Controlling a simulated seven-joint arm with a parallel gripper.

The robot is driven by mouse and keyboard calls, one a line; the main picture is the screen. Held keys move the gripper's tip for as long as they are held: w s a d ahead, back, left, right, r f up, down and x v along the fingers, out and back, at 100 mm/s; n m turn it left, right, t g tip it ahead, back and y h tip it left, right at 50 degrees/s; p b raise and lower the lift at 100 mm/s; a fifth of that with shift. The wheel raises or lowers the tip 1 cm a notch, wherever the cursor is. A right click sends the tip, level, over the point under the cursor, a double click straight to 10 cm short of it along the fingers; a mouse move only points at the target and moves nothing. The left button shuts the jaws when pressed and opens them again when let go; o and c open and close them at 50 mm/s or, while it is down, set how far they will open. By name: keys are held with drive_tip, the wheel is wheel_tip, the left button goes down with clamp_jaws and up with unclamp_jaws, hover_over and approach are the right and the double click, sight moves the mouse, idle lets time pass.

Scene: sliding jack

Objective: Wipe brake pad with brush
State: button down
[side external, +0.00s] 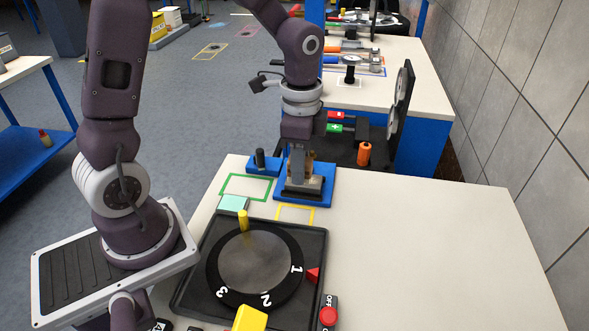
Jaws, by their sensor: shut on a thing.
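My gripper (300,162) points down over a blue holder (318,199) at the back left of the white table. It is shut on a small piece that its fingers mostly hide, likely the brush. Just below the fingers is a grey and black block (302,187) in the blue holder. It may be the brake pad, but I cannot tell where pad and brush part, or whether they touch. A short dark post (260,159) stands on the holder's left part.
A pale teal block (233,203) lies by the green outline (245,187). A red button (328,315) is at front. The table's right side is clear.

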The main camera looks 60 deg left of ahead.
drive_tip(key=r, duration=0.2)
hover_over(320, 182)
drive_tip(key=shift+s+f, duration=0.1)
drive_tip(key=shift+f, duration=4.1)
drive_tip(key=shift+s+a+f, duration=0.15)
drive_tip(key=shift+s+a, duration=0.05)
drive_tip(key=shift+a, duration=0.1)
drive_tip(key=shift+s+a, duration=2.2)
drive_tip(key=shift+w+d, duration=2.5)
wheel_tip(320, 182, up, 8)
drive_tip(key=shift+r, duration=0.2)
